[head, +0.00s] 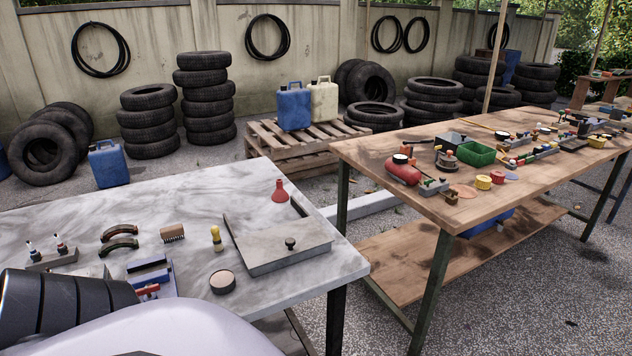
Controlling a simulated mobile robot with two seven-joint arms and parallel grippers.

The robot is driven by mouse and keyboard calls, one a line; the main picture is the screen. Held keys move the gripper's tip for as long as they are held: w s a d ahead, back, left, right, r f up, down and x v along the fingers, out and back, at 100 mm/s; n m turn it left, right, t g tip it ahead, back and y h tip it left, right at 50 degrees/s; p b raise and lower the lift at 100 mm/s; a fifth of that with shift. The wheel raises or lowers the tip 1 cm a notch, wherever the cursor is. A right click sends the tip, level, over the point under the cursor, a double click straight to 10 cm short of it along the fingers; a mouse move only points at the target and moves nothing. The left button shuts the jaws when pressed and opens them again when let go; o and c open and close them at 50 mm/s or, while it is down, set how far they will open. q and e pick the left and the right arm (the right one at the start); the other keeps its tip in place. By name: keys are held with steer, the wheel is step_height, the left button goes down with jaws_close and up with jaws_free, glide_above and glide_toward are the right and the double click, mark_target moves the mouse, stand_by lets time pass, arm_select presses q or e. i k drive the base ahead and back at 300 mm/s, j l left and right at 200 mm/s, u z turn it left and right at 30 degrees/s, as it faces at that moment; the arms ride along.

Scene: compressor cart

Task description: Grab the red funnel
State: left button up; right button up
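The red funnel (280,191) stands wide end down near the far right corner of the marble-topped table (190,207). It is just behind a flat grey metal box (278,243) with a dark knob on it. Nothing touches the funnel from above and its sides are mostly clear. Neither of my grippers shows in the head view. A dark ribbed part and a pale rounded part at the lower left look like my own body.
On the marble table are two curved handles (119,246), a brush (172,233), a yellow-topped tool (216,238), a round tin (222,282) and a blue vise-like tool (150,272). A wooden bench (400,150) with a red tank (403,171) stands to the right.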

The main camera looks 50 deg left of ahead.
mark_target(279, 195)
steer(key=i+l, duration=0.15)
steer(key=i, duration=2.25)
steer(key=i+j+u, duration=0.15)
steer(key=u, duration=1.05)
